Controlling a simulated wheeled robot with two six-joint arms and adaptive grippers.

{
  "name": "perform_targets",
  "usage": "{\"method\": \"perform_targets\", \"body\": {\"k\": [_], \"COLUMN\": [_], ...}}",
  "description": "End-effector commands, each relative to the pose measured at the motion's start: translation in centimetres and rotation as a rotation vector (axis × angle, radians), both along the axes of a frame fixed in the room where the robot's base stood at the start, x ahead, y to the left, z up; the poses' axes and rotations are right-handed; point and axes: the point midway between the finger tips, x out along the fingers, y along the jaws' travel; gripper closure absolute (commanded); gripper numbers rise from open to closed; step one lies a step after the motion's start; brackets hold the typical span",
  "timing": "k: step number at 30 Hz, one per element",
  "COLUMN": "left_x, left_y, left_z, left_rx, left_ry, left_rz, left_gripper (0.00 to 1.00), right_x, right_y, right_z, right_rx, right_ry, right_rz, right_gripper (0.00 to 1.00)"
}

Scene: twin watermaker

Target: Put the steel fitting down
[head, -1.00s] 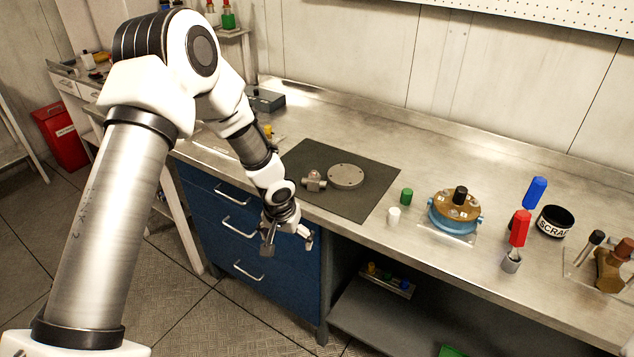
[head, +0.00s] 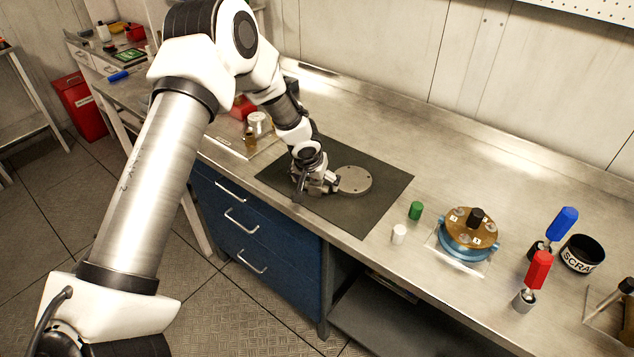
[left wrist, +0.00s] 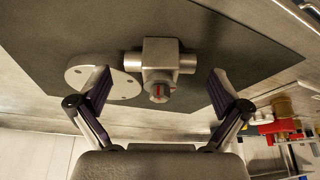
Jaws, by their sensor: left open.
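The steel fitting (left wrist: 160,58) is a grey block with side stubs and a short front port with a red mark. In the left wrist view it rests on the dark mat (left wrist: 225,35), between the spread fingers of my left gripper (left wrist: 160,82), with a visible gap on each side. In the head view my left gripper (head: 316,187) is low over the mat (head: 385,185) and mostly hides the fitting. A round steel flange plate (head: 355,181) with holes lies just right of it. My right gripper is not in view.
Right of the mat are a green cap (head: 415,210), a white cap (head: 398,234) and a blue-and-brass housing (head: 468,236). Beyond stand red (head: 539,270) and blue (head: 562,224) handled tools and a black scrap bin (head: 582,256). The mat's right part is clear.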

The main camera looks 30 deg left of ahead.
Motion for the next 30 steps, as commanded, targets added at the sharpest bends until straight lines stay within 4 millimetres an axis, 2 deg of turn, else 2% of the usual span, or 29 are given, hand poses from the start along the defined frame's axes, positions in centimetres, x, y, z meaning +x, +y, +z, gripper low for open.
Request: {"method": "perform_targets", "body": {"k": [6, 8, 12, 15, 26, 30], "left_x": [0.11, 0.11, 0.09, 0.08, -0.01, -0.01], "left_y": [0.01, 0.02, 0.01, 0.02, 0.0, 0.01], "left_z": [-0.31, -0.31, -0.31, -0.36, -0.53, -0.03], "left_rx": [-0.001, -0.001, -0.001, -0.001, -0.002, -0.001], "left_ry": [-0.001, -0.001, 0.0, 0.0, 0.003, 0.003], "left_rz": [0.0, 0.0, 0.001, 0.001, 0.001, 0.002], "left_gripper": [0.0, 0.18, 0.67, 1.0, 1.0, 1.0], "right_x": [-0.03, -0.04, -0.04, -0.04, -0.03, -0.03], "right_y": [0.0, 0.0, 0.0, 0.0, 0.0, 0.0], "right_z": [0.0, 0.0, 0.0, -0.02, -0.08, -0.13], "right_rx": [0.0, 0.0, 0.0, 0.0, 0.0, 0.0], "right_ry": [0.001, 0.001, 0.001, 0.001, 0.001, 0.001], "right_rz": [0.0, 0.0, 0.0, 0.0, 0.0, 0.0], "right_gripper": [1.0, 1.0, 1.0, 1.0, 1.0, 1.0]}}
